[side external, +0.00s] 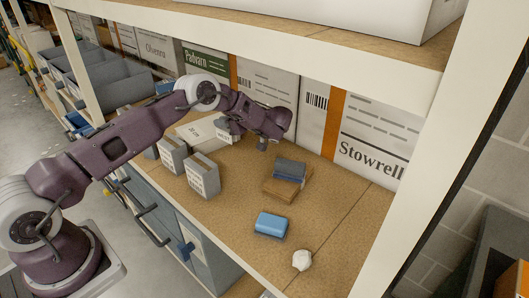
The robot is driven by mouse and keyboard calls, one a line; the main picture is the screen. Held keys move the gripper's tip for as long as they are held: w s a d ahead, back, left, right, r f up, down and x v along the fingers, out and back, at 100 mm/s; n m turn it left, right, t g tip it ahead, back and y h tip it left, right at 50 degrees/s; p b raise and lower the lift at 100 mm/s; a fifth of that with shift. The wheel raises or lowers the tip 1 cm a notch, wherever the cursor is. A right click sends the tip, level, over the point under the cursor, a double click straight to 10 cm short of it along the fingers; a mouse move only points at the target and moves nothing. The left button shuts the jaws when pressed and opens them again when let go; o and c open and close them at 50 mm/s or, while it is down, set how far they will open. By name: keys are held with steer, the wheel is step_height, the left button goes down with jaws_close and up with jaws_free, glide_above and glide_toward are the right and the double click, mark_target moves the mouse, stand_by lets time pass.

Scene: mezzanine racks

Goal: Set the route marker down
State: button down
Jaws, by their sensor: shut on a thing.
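My gripper (263,143) is above the back part of the shelf board, close to the white printed cartons along the rear. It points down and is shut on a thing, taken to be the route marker. The held thing is too small and hidden to make out its shape, and I cannot tell its gap to the board. To the right of and below my gripper in the picture, a dark grey-blue block (290,167) lies on a flat brown block (277,190).
A blue block (270,224) and a crumpled white lump (301,259) lie nearer the front edge. Two grey labelled boxes (202,175) and a white carton (203,130) stand left of my gripper. An upper shelf (330,45) overhangs. Bare board lies right of the stacked blocks.

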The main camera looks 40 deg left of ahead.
steer(key=w+d+r+m+t+h, duration=0.1)
steer(key=w+d+m+t+h, duration=0.1)
steer(key=w+d+m+t, duration=0.45)
steer(key=w+d+r+m+t+h, duration=0.1)
steer(key=w+d+m+t+h, duration=0.15)
steer(key=d, duration=0.75)
steer(key=w+d+r+m+t+h, duration=0.1)
steer(key=w+d+m+t+h, duration=0.15)
steer(key=w+d, duration=0.45)
steer(key=s+d+f+m+t+h, duration=0.1)
steer(key=s+d+m+h, duration=0.25)
steer(key=d, duration=0.55)
steer(key=s+d+f+m+t+h, duration=0.2)
steer(key=d+m+h, duration=0.15)
steer(key=d, duration=0.65)
step_height(320, 180, down, 10)
steer(key=shift+w+d+r, duration=0.1)
steer(key=shift+r, duration=0.15)
steer(key=shift+f, duration=0.2)
steer(key=c, duration=1.5)
jaws_free()
steer(key=shift+o, duration=0.2)
